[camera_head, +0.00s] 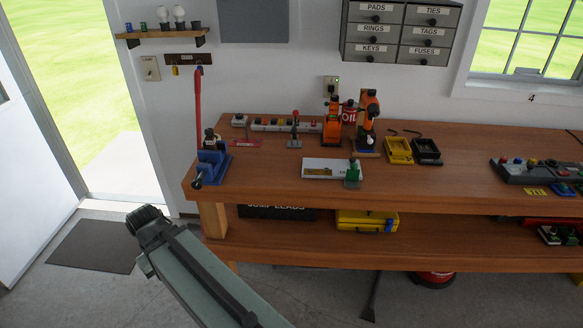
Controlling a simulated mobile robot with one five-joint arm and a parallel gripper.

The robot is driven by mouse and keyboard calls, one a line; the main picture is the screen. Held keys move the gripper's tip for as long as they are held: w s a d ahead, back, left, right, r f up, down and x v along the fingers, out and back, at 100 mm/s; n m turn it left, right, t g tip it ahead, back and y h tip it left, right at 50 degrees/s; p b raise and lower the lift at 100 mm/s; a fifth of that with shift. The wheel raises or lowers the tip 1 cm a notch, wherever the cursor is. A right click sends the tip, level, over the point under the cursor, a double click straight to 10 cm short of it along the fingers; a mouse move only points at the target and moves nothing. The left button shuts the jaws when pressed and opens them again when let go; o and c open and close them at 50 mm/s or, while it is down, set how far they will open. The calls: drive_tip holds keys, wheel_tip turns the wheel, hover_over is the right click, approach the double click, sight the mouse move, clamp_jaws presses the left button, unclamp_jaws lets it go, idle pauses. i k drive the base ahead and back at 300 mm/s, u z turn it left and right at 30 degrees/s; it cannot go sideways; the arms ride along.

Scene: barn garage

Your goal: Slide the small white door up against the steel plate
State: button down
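A small white flat piece (312,164) lies on the wooden bench near its front edge, with a yellowish patch on it. A green upright device (353,173) stands at its right end. I cannot tell whether this white piece is the small white door. A flat grey plate (252,20) hangs on the wall above the bench, apart from it; I cannot tell whether it is the steel plate. My gripper (148,218) is at the lower left, in front of and left of the bench, away from the white piece. Its fingers are not clear.
The bench (460,185) holds a blue press with a red lever (211,165), a power strip (285,125), orange tools (332,125), yellow and black trays (398,150), and a control box (530,170). A large white door (25,170) stands open at left.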

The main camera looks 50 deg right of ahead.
sight(338, 168)
drive_tip(key=z, duration=0.15)
drive_tip(key=i, duration=0.85)
drive_tip(key=u, duration=0.05)
